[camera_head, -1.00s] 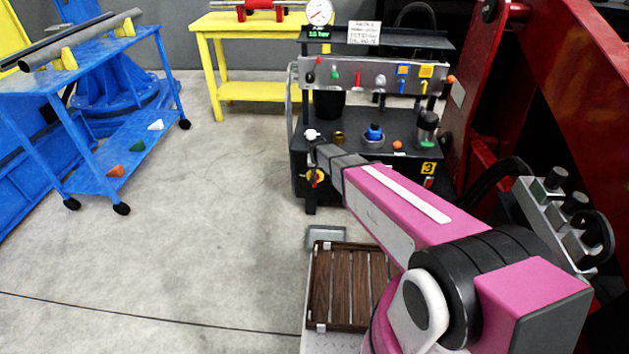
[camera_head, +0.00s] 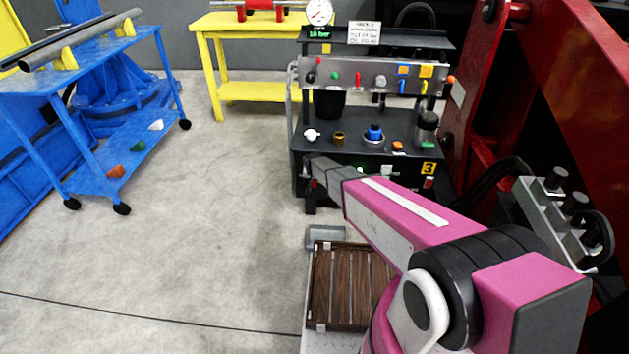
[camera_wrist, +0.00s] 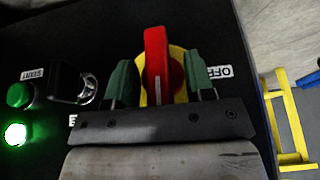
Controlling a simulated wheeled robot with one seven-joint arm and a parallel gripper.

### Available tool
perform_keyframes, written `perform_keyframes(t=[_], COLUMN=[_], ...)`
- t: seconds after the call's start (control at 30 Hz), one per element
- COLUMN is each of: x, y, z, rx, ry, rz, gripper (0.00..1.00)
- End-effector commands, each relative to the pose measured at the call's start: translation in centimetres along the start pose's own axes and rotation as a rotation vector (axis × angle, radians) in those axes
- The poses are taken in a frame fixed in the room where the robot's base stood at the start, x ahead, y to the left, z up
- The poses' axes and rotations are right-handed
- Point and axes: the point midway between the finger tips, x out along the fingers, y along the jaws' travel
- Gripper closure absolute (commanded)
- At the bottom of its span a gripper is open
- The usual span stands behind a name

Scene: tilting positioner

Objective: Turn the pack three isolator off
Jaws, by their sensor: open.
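The pack three isolator is a red rotary handle (camera_wrist: 157,62) on a yellow round plate (camera_wrist: 177,82), seen in the wrist view. Its long grip points up the picture, and a white OFF label (camera_wrist: 220,72) is to its right. My gripper (camera_wrist: 160,84) is open, with one green fingertip on each side of the handle. The right fingertip is very close to the handle; I cannot tell whether it touches. In the head view my arm hides the isolator and the fingers at the left front of the black pack (camera_head: 407,158), marked with a yellow 3.
Left of the isolator in the wrist view are a dark latch-like part (camera_wrist: 82,84), a green START button (camera_wrist: 18,95) and a lit green lamp (camera_wrist: 15,134). The pack's gauge (camera_head: 319,12) stands above. A red machine frame (camera_head: 575,100) is close on the right.

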Motion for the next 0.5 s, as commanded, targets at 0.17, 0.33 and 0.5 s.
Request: perform_keyframes(t=[0.17,0.33,0.5], x=[0.61,0.56,0.55], y=[0.01,0.03,0.03], z=[-0.03,-0.01,0.00], rx=[0.000,0.000,0.000], ry=[0.001,0.001,0.000], rz=[0.000,0.000,0.000], gripper=[0.51,0.54,1.00])
